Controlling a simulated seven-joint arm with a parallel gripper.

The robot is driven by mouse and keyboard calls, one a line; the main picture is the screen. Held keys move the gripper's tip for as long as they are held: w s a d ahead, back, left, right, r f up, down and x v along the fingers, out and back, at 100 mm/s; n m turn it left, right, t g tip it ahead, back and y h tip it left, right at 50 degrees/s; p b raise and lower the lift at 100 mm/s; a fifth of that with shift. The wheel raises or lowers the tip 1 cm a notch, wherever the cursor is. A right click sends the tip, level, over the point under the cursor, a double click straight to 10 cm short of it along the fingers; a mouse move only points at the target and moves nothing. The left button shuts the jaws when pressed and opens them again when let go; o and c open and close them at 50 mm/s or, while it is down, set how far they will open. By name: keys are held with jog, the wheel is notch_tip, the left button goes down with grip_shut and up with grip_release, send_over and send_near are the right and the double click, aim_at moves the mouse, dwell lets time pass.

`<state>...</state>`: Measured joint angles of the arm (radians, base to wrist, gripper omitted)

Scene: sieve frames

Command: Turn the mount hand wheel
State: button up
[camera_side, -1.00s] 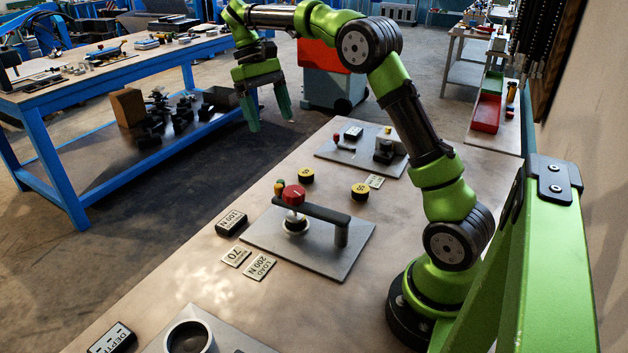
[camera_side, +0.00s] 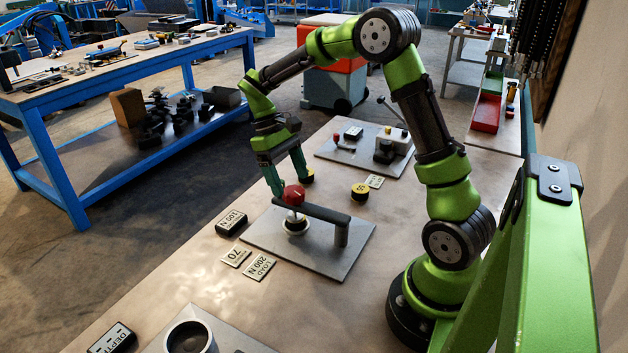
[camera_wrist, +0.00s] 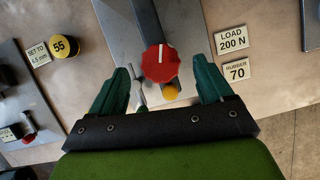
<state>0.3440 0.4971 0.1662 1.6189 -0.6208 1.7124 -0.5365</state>
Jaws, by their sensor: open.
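The red hand wheel (camera_side: 294,195) with a white line on top (camera_wrist: 160,63) sits above a white round cup (camera_side: 296,226) at the end of a dark arm (camera_side: 325,212) on a grey plate (camera_side: 350,260). My gripper (camera_side: 292,188) is at the wheel, pointing down. In the wrist view the green fingers of my gripper (camera_wrist: 161,68) are open, one on each side of the wheel, with gaps between. A small yellow knob (camera_wrist: 170,92) sits just beside the wheel; my fingers hide it in the side view.
Labels "LOAD 200 N" (camera_side: 260,268) and "70" (camera_side: 236,256) lie left of the plate, near a dark "100 N" block (camera_side: 231,222). A yellow-topped puck (camera_side: 360,191) stands behind. Another plate with a lever (camera_side: 325,155) is farther back.

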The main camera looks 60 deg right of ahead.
aim_at(294, 196)
jog(key=shift+x, duration=1.3)
jog(key=c, duration=1.1)
jog(key=shift+o, duration=0.2)
jog(key=shift+m+y, duration=0.3)
jog(key=shift+m, duration=0.4)
